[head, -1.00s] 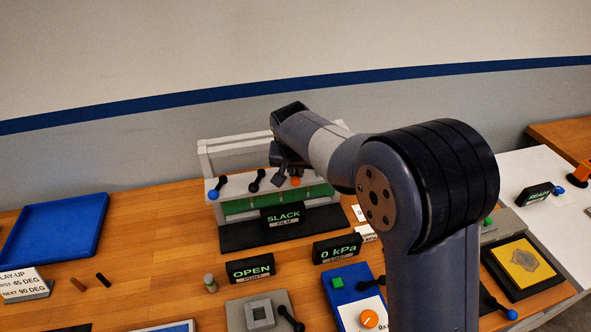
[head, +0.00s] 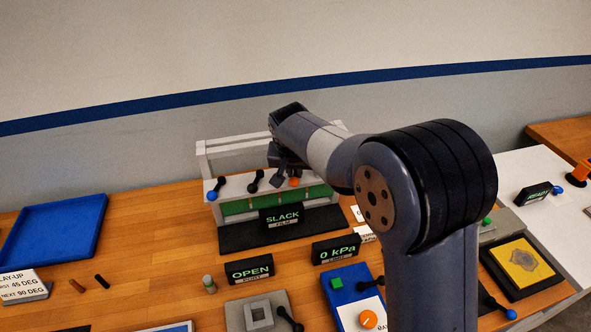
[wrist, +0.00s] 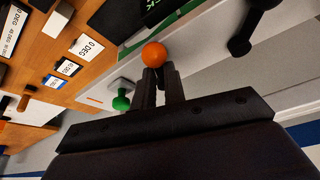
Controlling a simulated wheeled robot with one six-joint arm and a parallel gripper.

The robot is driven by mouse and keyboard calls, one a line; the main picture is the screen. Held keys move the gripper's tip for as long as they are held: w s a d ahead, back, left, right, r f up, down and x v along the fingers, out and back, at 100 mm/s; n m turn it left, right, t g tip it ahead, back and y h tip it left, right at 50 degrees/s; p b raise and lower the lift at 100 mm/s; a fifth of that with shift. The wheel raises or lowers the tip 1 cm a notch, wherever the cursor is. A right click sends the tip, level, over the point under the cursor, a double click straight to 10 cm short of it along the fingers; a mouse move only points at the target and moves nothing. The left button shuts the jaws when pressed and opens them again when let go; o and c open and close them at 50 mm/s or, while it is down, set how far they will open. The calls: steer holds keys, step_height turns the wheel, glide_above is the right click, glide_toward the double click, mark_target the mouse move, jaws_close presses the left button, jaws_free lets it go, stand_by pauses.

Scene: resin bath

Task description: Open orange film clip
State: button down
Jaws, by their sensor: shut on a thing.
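The orange film clip (head: 294,182) shows as an orange ball-ended lever at the right end of the white film frame (head: 240,163). In the wrist view the orange ball (wrist: 154,54) sits at the tips of my gripper (wrist: 160,80). My gripper's two dark fingers are close together on it. In the head view my gripper (head: 284,172) is at the frame's front, and its fingers are partly hidden. A blue clip (head: 212,195) and a black clip (head: 256,181) stand to the left on the same frame. The film sign (head: 282,217) reads SLACK.
A blue tray (head: 55,232) lies at the left. An OPEN sign (head: 249,270), a 0 kPa sign (head: 336,250) and a blue box with an orange knob (head: 368,319) stand in front. A green knob (wrist: 121,101) shows near my fingers in the wrist view.

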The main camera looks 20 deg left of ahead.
steer(key=shift+s+a+f, duration=0.1)
steer(key=shift+s+f, duration=0.15)
steer(key=c, duration=1.6)
jaws_free()
steer(key=shift+a, duration=0.15)
steer(key=shift+c, duration=0.2)
steer(key=shift+o, duration=0.8)
steer(key=shift+r, duration=0.1)
steer(key=shift+r, duration=0.35)
steer(key=v, duration=1)
steer(key=shift+s+r, duration=0.1)
steer(key=shift+s, duration=0.05)
